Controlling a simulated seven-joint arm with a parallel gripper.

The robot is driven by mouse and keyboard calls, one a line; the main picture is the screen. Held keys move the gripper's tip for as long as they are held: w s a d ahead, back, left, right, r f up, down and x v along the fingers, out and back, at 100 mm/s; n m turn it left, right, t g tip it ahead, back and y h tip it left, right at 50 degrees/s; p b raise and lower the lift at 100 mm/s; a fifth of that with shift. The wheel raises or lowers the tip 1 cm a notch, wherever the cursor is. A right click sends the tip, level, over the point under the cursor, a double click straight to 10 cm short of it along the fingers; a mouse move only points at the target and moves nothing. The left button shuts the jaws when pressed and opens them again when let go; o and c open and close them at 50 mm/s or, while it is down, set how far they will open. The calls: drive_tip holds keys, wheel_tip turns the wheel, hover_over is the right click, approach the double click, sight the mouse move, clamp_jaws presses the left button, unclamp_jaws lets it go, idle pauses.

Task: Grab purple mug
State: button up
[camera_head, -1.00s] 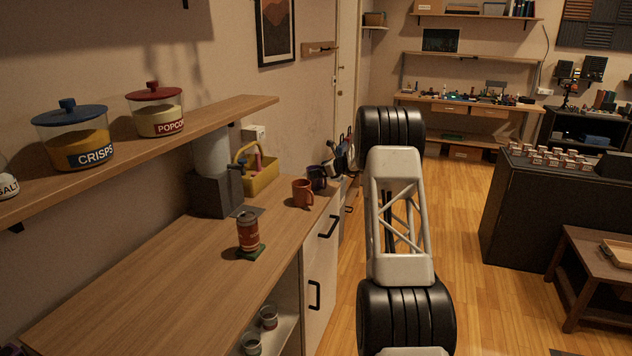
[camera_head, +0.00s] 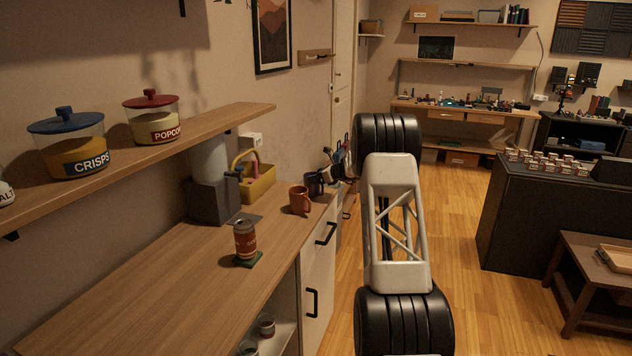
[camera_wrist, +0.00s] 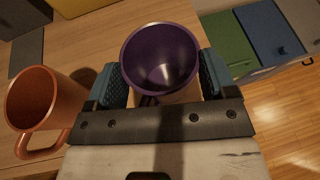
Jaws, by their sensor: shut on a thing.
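The purple mug (camera_wrist: 160,58) is between the two blue-padded fingers of my gripper (camera_wrist: 162,80) in the wrist view. My gripper is shut on it, with a pad against each side. I look into its open, empty top. In the head view the purple mug (camera_head: 314,184) shows small at the far end of the wooden counter, beside the orange mug. My gripper's fingers are hard to make out there, partly behind my arm. I cannot tell whether the mug touches the counter.
An orange mug (camera_wrist: 40,100) stands close on the left in the wrist view, and on the counter (camera_head: 165,285) in the head view. A yellow basket (camera_head: 262,184), a dark machine (camera_head: 212,200) and a brown-red cup (camera_head: 245,240) stand nearby. Open floor lies right of the counter.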

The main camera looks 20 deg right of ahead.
wheel_tip(320, 180, up, 10)
idle(0.6)
idle(0.6)
